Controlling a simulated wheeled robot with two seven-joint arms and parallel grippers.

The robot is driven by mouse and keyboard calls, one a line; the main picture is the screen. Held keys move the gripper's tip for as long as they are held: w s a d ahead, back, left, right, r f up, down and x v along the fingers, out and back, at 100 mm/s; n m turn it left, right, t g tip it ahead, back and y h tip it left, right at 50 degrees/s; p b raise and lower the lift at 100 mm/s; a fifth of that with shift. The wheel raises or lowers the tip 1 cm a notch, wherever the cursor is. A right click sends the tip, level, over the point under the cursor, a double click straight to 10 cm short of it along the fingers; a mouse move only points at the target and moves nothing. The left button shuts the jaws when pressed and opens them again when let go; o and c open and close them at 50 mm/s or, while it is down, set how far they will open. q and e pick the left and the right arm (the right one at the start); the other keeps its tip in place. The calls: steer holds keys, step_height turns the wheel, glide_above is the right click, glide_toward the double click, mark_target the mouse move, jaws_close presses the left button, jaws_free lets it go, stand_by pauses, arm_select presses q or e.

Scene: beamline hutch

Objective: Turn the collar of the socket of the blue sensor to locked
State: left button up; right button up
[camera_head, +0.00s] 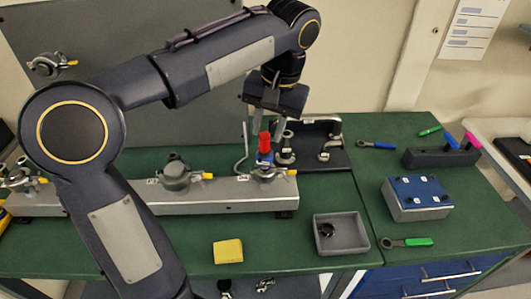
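The blue sensor (264,157), with a red upper part, stands upright in a grey socket (265,174) on the right part of a long metal beam. The socket's collar has a yellow tab (292,172) pointing right; I cannot read its markings. My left gripper (268,132) reaches down from above, fingers apart. Its fingertips are near the red top, one on each side in the picture; I cannot tell whether they touch it. My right gripper is not in view.
Another yellow-tabbed socket (175,175) sits mid-beam. A black rack (325,160) stands close behind the sensor. A grey tray (340,244), a yellow block (228,251) and a blue box (410,203) are in front and right. My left arm covers much of the left side.

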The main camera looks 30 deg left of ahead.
mark_target(262, 156)
arm_select(q)
steer(key=f, duration=0.2)
steer(key=a+f, duration=0.1)
steer(key=f, duration=0.4)
steer(key=shift+w+a+f, duration=0.15)
steer(key=shift+a+f, duration=0.1)
jaws_close()
